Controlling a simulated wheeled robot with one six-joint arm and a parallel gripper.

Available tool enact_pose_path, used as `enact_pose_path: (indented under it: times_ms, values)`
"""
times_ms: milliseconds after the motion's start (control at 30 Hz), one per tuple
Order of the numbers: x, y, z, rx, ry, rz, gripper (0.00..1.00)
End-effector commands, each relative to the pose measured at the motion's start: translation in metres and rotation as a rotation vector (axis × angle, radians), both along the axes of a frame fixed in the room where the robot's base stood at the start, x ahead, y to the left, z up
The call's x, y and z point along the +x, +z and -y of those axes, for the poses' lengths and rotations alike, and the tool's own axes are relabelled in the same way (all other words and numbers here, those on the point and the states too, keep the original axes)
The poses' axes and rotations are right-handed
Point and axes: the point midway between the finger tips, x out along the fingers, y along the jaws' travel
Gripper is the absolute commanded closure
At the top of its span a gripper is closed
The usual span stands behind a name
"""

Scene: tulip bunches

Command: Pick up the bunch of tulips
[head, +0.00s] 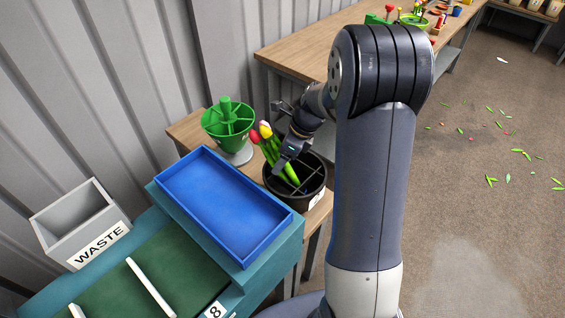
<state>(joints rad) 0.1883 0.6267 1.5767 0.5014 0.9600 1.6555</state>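A bunch of tulips (269,148) with pink, red and yellow heads and green stems leans in a round black bucket (314,190). Its heads stick out above the bucket's left rim, and its stems slant down to the right into the bucket, which has dividers inside. My gripper (280,170) points down over the bucket, right at the stems in this view. The fingertips are small and overlap the stems, so I cannot tell whether they are open or shut on them, or whether the stems touch the bucket floor.
A green divided bowl (229,122) on a white foot stands left of the bucket. A blue tray (214,250) and a grey WASTE box (76,213) are to the left, above a green belt (160,255). A wooden bench (310,52) stands behind. Leaves litter the open floor at right.

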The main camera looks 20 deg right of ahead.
Motion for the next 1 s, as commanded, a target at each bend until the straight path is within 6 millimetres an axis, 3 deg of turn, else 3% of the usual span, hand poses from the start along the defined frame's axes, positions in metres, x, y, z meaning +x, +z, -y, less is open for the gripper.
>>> enact_pose_path:
  times_ms: [100,767,1000]
  values:
    - [0.0,0.0003,-0.0001,0.0,0.0,0.0,0.27]
    - [0.0,0.0008,0.0,0.0,0.0,0.0,0.8]
    - [0.0008,0.0022,-0.0007,0.001,0.0,0.001,0.8]
